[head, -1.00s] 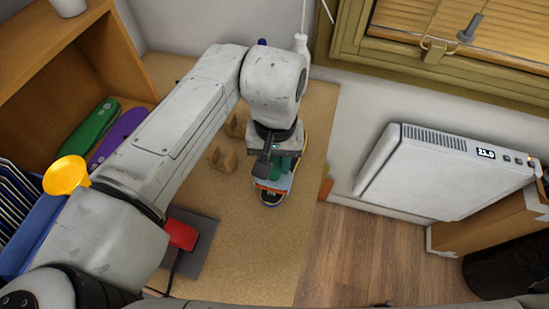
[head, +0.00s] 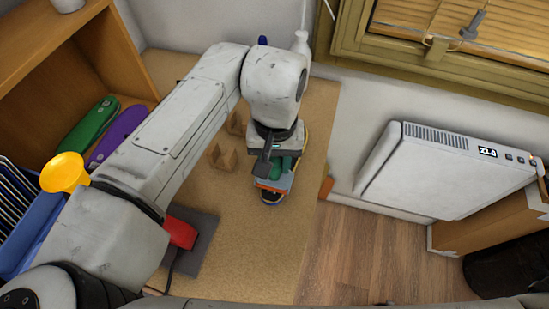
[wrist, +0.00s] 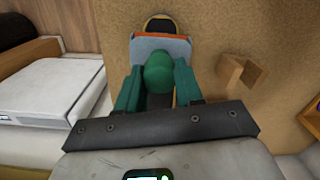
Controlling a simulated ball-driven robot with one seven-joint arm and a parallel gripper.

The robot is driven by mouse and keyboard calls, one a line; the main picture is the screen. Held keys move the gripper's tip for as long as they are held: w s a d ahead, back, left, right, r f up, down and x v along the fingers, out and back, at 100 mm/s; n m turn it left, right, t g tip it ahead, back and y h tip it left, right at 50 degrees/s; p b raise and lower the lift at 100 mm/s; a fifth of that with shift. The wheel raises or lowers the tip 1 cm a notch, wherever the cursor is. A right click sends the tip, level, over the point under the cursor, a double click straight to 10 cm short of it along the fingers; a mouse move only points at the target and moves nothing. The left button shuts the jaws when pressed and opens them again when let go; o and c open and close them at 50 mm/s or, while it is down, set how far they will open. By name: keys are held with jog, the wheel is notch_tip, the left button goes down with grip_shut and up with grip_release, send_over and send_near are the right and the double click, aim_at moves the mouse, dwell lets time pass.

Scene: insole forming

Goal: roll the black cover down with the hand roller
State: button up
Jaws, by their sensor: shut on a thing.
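My gripper (wrist: 158,85) has green fingers shut on the green, rounded handle of the hand roller (wrist: 158,72). The roller's wide blue-grey part with an orange edge (wrist: 165,46) lies across the black cover (wrist: 158,25), which has a yellow rim. In the head view my gripper (head: 284,167) is over the right side of the bench, with the roller's blue and orange part (head: 273,186) near the cover's near end (head: 271,198). The gripper and roller hide most of the cover. I cannot tell whether the roller presses on it.
Brown angled blocks (head: 222,158) stand left of the cover. A red object (head: 181,234) sits on a grey plate on the bench (head: 245,255). Green (head: 90,128) and purple insoles lie in the shelf at left. A white heater (head: 440,170) is at right.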

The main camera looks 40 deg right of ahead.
jog(key=shift+f, duration=0.65)
dwell(0.6)
jog(key=shift+f, duration=0.2)
dwell(1.6)
